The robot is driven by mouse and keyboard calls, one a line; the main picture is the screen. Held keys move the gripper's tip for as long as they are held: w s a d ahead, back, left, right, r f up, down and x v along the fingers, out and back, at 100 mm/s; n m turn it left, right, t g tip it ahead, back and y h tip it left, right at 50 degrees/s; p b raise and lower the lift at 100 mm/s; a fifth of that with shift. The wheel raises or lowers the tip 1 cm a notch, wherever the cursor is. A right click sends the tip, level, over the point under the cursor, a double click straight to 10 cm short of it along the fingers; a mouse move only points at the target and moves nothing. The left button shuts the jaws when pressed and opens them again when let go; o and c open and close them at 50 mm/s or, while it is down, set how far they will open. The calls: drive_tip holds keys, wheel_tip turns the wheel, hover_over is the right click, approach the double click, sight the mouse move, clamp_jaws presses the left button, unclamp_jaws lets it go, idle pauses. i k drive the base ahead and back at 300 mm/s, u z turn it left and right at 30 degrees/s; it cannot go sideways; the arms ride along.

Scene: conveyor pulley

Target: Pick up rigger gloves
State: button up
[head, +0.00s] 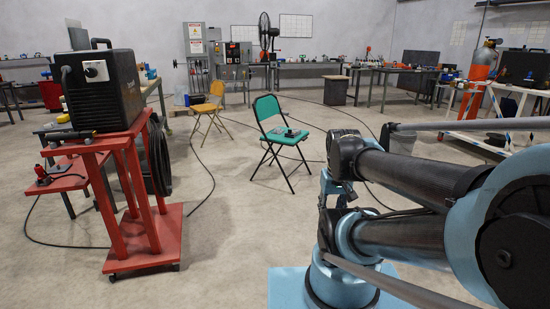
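I cannot make out rigger gloves for certain in the head view. A small dark grey item (291,133) lies on the seat of a green folding chair (268,107) near the middle of the room. It is too small to tell what it is. My blue and black arm fills the lower right and hides part of the floor and benches behind it. My gripper is not in view.
A red cart (144,259) with a black welding machine (104,85) stands at the left. A yellow chair (208,105) is behind the green one. Cables cross the floor. Cluttered benches line the back wall.

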sight(293, 131)
drive_tip(key=i, duration=3.6)
drive_tip(key=z, duration=0.1)
